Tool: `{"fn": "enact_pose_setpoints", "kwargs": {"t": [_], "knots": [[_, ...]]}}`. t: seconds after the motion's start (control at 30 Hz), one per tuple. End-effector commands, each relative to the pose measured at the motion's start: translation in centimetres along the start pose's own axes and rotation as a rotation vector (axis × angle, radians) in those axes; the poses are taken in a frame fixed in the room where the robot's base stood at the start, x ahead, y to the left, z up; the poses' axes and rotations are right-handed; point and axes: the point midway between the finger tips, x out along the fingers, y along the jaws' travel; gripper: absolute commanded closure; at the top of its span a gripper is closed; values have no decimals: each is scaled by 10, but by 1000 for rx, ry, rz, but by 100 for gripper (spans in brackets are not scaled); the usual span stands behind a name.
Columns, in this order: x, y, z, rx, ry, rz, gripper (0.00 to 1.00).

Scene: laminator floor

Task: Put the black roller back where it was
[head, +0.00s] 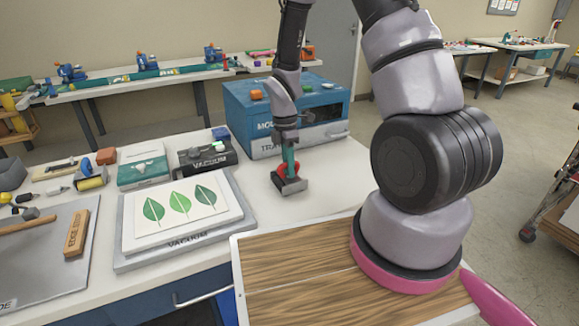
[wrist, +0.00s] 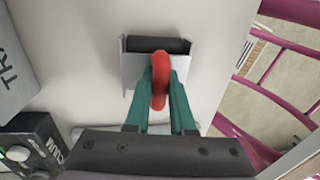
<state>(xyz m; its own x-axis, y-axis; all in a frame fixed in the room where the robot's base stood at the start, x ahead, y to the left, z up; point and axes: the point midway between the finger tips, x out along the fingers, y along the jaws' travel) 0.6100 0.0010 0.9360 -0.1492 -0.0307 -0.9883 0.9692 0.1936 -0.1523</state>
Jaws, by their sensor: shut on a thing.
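The black roller (wrist: 158,45) sits in a pale grey metal frame with a red handle (wrist: 160,82) in the wrist view. My gripper (wrist: 160,90) has its green fingers shut on the red handle.
A blue machine (head: 262,115) stands behind my gripper. A vacuum plate (head: 127,262) with a leaf print (head: 180,208), a black vacuum box (head: 205,155) and a teal device (head: 143,172) stand to the left. Bare bench (head: 335,180) lies to the right.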

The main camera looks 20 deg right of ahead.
Motion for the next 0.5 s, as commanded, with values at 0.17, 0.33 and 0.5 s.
{"fn": "enact_pose_setpoints", "kwargs": {"t": [0.17,0.33,0.5], "knots": [[9,-4,1,-5,-1,-14,48],[3,-5,1,-7,-2,-14,48],[-25,-4,1,-4,0,-9,48]]}}
